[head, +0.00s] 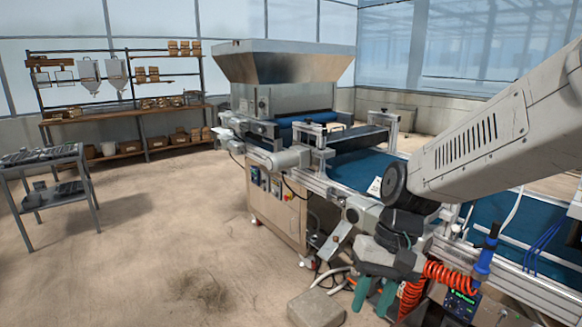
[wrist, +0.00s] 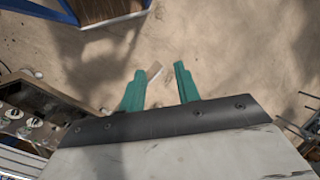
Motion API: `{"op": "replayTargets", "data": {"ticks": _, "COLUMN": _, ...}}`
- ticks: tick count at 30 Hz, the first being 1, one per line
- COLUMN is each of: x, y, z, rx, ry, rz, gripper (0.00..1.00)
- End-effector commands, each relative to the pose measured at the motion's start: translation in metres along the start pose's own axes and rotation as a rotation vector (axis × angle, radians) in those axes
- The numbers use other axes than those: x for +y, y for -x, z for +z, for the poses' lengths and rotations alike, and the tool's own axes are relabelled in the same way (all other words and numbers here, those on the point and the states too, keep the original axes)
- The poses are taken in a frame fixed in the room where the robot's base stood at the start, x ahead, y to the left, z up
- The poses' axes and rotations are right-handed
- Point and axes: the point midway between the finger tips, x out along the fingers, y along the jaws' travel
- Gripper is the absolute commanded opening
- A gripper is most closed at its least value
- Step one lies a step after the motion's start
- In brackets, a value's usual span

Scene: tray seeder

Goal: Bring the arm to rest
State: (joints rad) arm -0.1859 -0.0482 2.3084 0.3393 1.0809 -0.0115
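My gripper (head: 374,298) hangs at the end of my arm in the lower right of the head view, fingers pointing down. It is in front of the seeder line's near side. In the wrist view its two green fingers (wrist: 160,88) stand apart with a clear gap. Nothing is held between them; the floor shows through the gap. My arm reaches in from the right edge of the head view and bends down at the wrist.
The seeder (head: 290,95) with its metal hopper stands at centre, its blue conveyor (head: 355,170) running right. A grey block (head: 315,308) lies on the floor near my gripper. A red coiled hose (head: 450,277) hangs close by. A cart (head: 45,185) stands left. Open floor lies between.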

Motion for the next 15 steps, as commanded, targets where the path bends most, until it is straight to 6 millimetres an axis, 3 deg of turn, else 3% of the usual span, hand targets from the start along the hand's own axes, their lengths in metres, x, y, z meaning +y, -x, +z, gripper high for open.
{"op": "replayTargets", "data": {"ticks": 3, "x": 0.032, "y": 0.022, "z": 0.048, "rx": 0.016, "ry": 0.031, "rz": 0.09, "gripper": 0.32}}
{"op": "replayTargets", "data": {"ticks": 9, "x": 0.079, "y": 0.044, "z": 0.113, "rx": 0.081, "ry": 0.051, "rz": 0.228, "gripper": 0.32}}
{"op": "replayTargets", "data": {"ticks": 15, "x": 0.099, "y": 0.06, "z": 0.149, "rx": 0.221, "ry": 0.036, "rz": 0.276, "gripper": 0.32}}
